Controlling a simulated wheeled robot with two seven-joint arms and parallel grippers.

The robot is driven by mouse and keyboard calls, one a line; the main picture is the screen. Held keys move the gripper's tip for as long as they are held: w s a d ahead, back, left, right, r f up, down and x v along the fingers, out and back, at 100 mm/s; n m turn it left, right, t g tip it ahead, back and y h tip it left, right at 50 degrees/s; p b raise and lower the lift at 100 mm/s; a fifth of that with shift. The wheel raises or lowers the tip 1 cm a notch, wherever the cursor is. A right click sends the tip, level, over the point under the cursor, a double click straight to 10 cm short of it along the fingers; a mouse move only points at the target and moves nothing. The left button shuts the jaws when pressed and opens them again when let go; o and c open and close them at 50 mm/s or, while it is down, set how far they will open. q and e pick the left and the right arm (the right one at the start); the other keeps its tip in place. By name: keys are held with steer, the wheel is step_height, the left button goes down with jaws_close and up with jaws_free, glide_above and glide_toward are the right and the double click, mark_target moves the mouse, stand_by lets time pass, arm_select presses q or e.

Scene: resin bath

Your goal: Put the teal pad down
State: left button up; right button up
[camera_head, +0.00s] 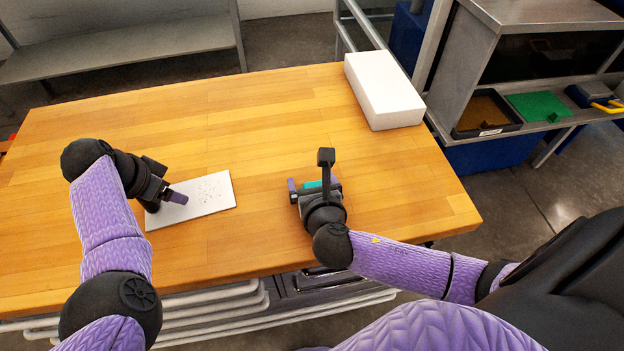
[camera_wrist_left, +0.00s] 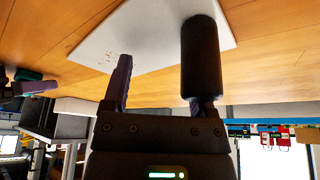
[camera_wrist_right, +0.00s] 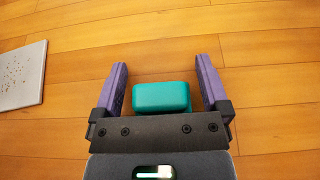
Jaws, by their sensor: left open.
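The teal pad (camera_wrist_right: 161,97) is a small rounded block between the fingers of my right gripper (camera_wrist_right: 160,68). A gap shows on each side of it, so the fingers are open around it. In the head view the pad (camera_head: 313,184) is mostly hidden by my right gripper, low over the wooden table (camera_head: 260,125). I cannot tell whether it rests on the wood. My left gripper (camera_head: 168,201) is open at the white speckled board (camera_head: 205,196). A dark cylinder (camera_wrist_left: 201,55) covers its other finger in the left wrist view.
A white block (camera_head: 383,90) lies at the table's back right corner. A metal shelf with a green tray (camera_head: 538,106) and a brown-filled tray (camera_head: 487,114) stands beyond the right edge. The table's middle and left back are clear.

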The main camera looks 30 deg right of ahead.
steer(key=shift+r, duration=0.15)
steer(key=v, duration=1.2)
